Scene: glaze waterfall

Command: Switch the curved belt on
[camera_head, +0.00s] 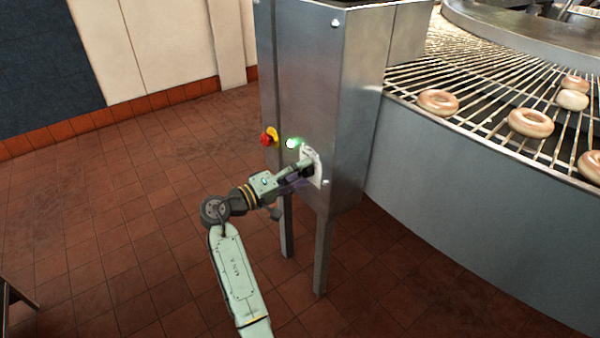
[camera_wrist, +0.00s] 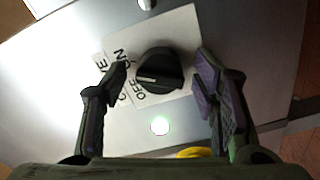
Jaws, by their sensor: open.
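The black rotary knob (camera_wrist: 165,62) sits on a white label plate (camera_wrist: 180,28) marked ON and OFF in the wrist view. A pale line on the knob points left, towards the lettering; I cannot tell exactly which mark it meets. My gripper (camera_wrist: 160,71) is open, one finger on each side of the knob, with visible gaps. In the head view my gripper (camera_head: 306,169) is at the plate on the steel cabinet (camera_head: 345,110) and hides the knob. The curved belt (camera_head: 480,95) is a wire grid carrying several glazed rings (camera_head: 530,123).
A lit green lamp (camera_head: 292,143) is beside the plate; it also shows in the wrist view (camera_wrist: 160,125). A red button (camera_head: 267,138) on a yellow base is left of the lamp. Tiled floor (camera_head: 110,240) is open to the left. The belt's metal side wall (camera_head: 450,180) is right.

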